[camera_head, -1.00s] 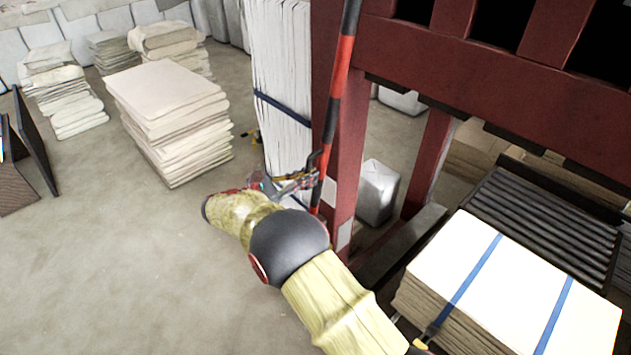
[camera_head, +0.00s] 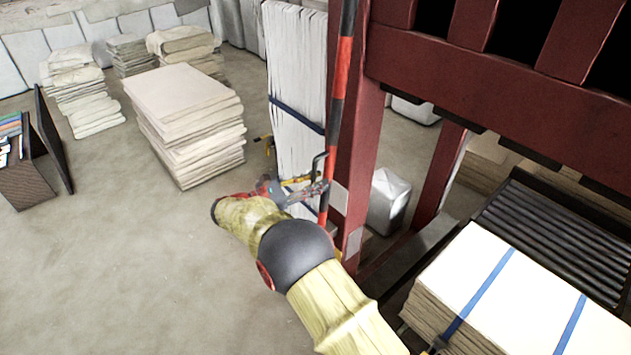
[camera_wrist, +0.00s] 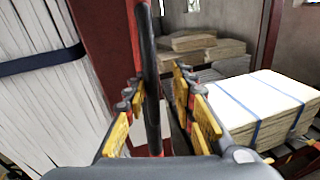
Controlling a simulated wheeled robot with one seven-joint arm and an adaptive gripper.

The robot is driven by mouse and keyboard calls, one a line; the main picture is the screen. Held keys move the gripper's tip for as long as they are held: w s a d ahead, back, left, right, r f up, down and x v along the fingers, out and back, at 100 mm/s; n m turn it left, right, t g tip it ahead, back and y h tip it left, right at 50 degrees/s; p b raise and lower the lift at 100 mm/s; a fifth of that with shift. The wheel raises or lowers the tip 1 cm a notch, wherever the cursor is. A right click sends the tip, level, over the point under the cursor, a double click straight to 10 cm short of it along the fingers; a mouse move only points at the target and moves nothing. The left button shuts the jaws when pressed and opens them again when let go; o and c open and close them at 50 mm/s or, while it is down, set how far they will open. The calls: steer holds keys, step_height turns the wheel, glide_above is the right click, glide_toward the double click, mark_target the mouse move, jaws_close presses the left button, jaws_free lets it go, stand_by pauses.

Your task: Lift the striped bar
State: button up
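The striped bar (camera_head: 339,90) is a long red and black pole. It stands nearly upright in front of a post of the red frame in the head view. A black handle (camera_head: 318,165) sticks out from its lower part. My gripper (camera_head: 304,188) is at this handle's height, at the lower part of the bar. In the wrist view, my gripper (camera_wrist: 160,105) has its yellow-padded fingers apart. A dark upright part of the bar or its handle (camera_wrist: 149,70) shows between them, closer to the left finger. A gap shows on the right side. Contact cannot be made out.
The red frame (camera_head: 490,75) stands close behind and right of the bar. A strapped white stack (camera_head: 296,75) stands just left of it. A blue-strapped stack (camera_head: 500,285) lies on the right by rollers (camera_head: 550,235).

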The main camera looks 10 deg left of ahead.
steer(key=shift+r, duration=0.1)
steer(key=v, duration=1.2)
steer(key=shift+w, duration=0.1)
stand_by(0.3)
step_height(320, 180, down, 11)
steer(key=s+d+m+g+y, duration=0.2)
steer(key=s+y, duration=0.1)
steer(key=s+d+f+m+g+y+b, duration=0.1)
steer(key=s+d+f+m+g, duration=0.15)
steer(key=s+d, duration=0.2)
steer(key=s+d+r+m+y+b, duration=0.3)
steer(key=s+d+m, duration=0.3)
steer(key=d, duration=0.6)
steer(key=s+d+r+m+g+y+b, duration=0.1)
steer(key=s+d+r+m+y+b, duration=0.1)
steer(key=s+d+m+b, duration=0.4)
steer(key=s+d+r+m+y+b, duration=0.3)
steer(key=s+d+m, duration=0.5)
steer(key=d, duration=1)
steer(key=shift+s+d+r+y+b, duration=0.1)
steer(key=shift+s+y+b, duration=0.25)
steer(key=shift+s, duration=0.4)
steer(key=shift+s+d+r+y+b, duration=0.15)
steer(key=shift+s+b, duration=0.35)
steer(key=shift+s, duration=0.3)
steer(key=shift+s+d+r+y+b, duration=0.1)
steer(key=shift+s+y+b, duration=0.1)
steer(key=shift+s+b, duration=0.4)
